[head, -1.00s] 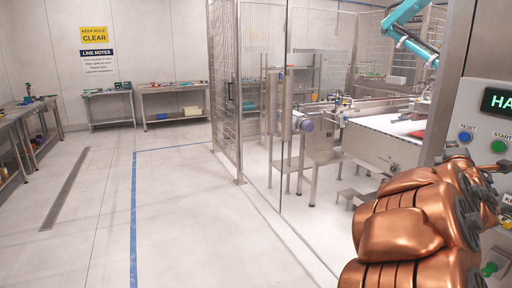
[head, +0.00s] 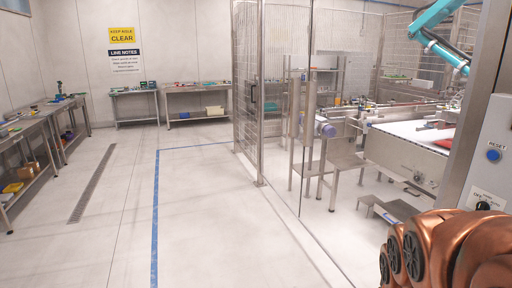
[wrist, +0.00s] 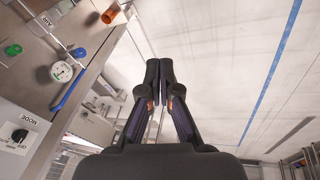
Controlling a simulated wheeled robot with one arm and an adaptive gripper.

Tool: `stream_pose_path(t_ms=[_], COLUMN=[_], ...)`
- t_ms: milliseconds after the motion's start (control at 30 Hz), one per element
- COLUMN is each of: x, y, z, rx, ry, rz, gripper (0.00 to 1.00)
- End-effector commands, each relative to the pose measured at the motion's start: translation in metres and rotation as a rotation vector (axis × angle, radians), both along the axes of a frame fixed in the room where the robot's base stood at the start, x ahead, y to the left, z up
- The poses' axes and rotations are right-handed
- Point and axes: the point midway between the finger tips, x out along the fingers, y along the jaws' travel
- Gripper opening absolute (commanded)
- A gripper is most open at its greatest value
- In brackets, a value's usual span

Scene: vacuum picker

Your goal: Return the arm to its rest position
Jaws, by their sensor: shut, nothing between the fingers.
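My gripper (wrist: 158,72) shows in the wrist view with its dark fingers together and nothing between them. It hangs over the pale floor, apart from the control panel at the left of that view. In the head view my copper-coloured arm is at the lower right, in front of the panel (head: 490,180); the gripper itself is out of that view.
The panel carries a blue reset button (head: 493,155), and a gauge (wrist: 62,71) and mode switch (wrist: 19,136) show in the wrist view. A mesh and clear fence (head: 247,80) encloses the machine cell. The aisle floor (head: 215,220) is clear. Benches (head: 135,104) line the walls.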

Motion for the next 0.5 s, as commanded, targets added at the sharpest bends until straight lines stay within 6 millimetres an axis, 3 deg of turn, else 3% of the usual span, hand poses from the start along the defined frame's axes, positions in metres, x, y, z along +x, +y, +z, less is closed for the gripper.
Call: stream_pose_path(t_ms=[33, 100, 233, 367, 500], x=[-0.02, -0.05, -0.098, -0.126, -0.134], y=[0.022, 0.047, 0.078, 0.093, 0.097], z=[-0.002, -0.008, -0.013, -0.013, -0.013], rx=[0.05, 0.108, 0.173, 0.2, 0.206], ry=[0.054, 0.135, 0.272, 0.349, 0.37], rz=[0.0, -0.014, -0.027, -0.032, -0.035], gripper=[0.0, 0.0, 0.0, 0.0, 0.0])
